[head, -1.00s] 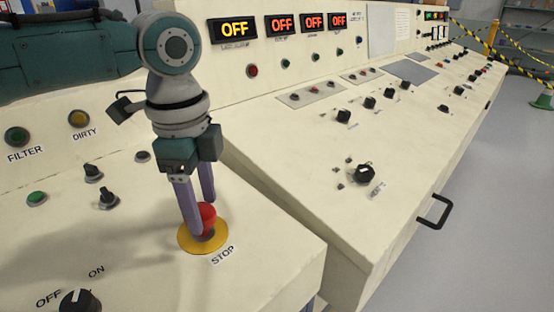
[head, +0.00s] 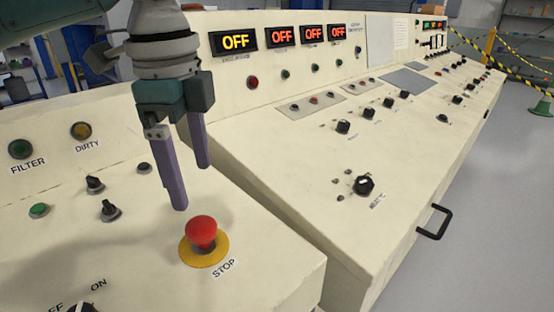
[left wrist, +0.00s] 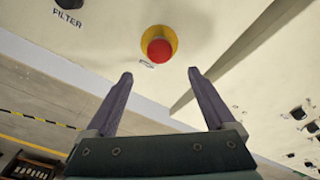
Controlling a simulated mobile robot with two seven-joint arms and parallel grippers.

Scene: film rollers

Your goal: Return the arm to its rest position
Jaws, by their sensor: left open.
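My left gripper (head: 191,187) is open and empty, above and a little behind the red stop button. Its two purple fingers point down and stand apart. In the left wrist view the fingers (left wrist: 158,77) are spread with nothing between them. The red stop button (head: 202,232) sits on a yellow round plate (head: 213,255) next to the STOP label, and the fingers are clear of it. The button also shows beyond the fingertips in the left wrist view (left wrist: 160,51). My right gripper is not in view.
The cream control console (head: 130,240) carries several knobs and buttons near the gripper. A second console section (head: 310,210) lies to the right, with a black handle (head: 434,222) on its front. Lit OFF displays (head: 234,41) line the back panel. Open floor (head: 490,230) lies at right.

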